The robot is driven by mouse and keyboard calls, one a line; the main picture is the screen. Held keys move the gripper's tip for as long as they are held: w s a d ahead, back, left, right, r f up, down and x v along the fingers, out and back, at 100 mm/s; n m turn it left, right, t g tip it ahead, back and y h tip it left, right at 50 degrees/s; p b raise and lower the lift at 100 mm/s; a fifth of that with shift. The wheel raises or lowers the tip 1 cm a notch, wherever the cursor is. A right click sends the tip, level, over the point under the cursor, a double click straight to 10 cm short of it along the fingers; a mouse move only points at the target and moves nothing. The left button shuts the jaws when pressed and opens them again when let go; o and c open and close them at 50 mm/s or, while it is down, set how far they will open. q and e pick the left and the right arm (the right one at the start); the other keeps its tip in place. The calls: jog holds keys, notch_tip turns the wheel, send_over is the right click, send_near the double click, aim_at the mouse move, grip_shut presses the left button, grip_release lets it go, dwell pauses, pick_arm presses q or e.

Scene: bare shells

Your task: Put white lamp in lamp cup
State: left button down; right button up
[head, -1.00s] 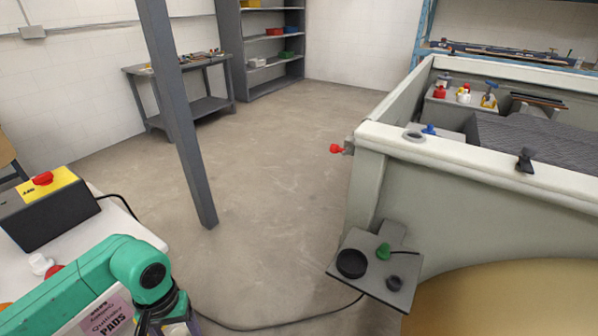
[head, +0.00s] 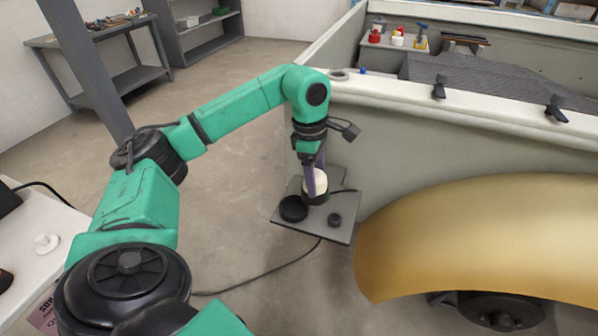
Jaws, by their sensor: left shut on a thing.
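The white lamp (head: 316,182) is between the fingers of my left gripper (head: 315,190), which is shut on it. The lamp is over the small grey shelf (head: 342,232) on the side of the pale green vehicle body. A dark round part shows just under the lamp; I cannot tell whether it is a cup or whether the lamp is seated in it. A wide black cup (head: 293,208) and a small dark cup (head: 334,219) stand on the shelf nearby. The green piece seen there earlier is hidden. My right gripper is not in view.
The vehicle's side wall (head: 430,140) rises behind the shelf, with a gold fender (head: 475,235) to the right. A white table (head: 30,255) with a white ring (head: 46,243) is at left.

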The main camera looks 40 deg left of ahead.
pick_arm(q)
jog(key=a+r+n+y+b, duration=0.1)
jog(key=a+r+n, duration=0.65)
jog(key=n, duration=0.75)
jog(key=shift+n+t+y, duration=0.3)
jog(key=shift+n+t, duration=0.1)
jog(key=f+b, duration=0.2)
jog(key=f, duration=0.4)
jog(key=f+b, duration=0.2)
jog(key=f, duration=0.4)
jog(key=f+b, duration=0.3)
jog(key=f, duration=0.2)
jog(key=shift+d+f, duration=0.35)
jog(key=shift+f, duration=0.35)
jog(key=shift+f, duration=0.1)
grip_release()
